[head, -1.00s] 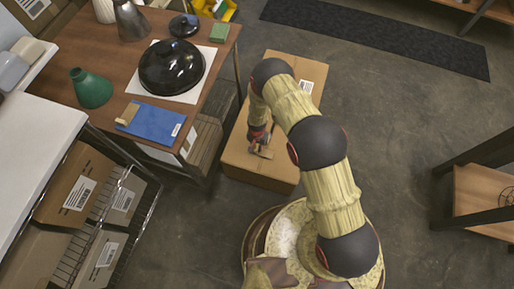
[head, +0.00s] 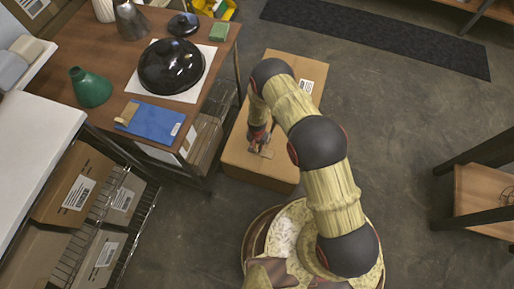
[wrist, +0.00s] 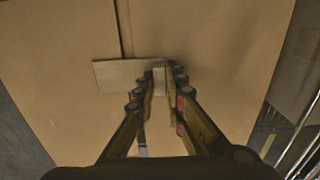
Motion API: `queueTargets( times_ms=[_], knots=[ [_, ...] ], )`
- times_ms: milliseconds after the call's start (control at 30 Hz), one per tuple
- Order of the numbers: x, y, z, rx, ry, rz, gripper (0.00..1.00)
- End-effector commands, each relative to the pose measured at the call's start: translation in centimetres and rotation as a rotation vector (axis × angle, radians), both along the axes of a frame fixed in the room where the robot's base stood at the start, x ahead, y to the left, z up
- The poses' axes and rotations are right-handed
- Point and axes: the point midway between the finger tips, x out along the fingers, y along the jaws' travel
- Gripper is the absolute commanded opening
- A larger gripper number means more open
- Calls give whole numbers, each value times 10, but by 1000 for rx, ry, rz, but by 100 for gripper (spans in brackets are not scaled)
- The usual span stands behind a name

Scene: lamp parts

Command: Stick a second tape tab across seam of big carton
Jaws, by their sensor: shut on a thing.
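The big carton (head: 238,158) stands on the floor, and its brown top fills most of the wrist view (wrist: 60,110). Its seam (wrist: 123,30) shows as a dark line running down to a pale tan tape tab (wrist: 115,75). The tab lies across the line of the seam, flat on or very close to the carton top; I cannot tell whether it touches. My gripper (wrist: 160,76) is shut on the tab's right end, where a small pale raised part shows between the fingertips. In the head view my gripper (head: 258,141) is low over the carton's near half.
A wire rack with boxes (head: 75,185) is at lower left. Floor right of the carton is clear.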

Motion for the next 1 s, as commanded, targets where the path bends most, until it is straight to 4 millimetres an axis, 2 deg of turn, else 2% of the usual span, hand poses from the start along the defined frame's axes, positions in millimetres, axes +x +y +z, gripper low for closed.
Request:
queueTargets(
  times_ms=[400,767,867,1000],
  knots=[
    [-1,0,-1,0,1,0,33],
    [0,0,3,0,0,0,33],
    [1,0,13,1,-1,0,33],
    [1,0,34,0,-2,0,33]
  ],
)
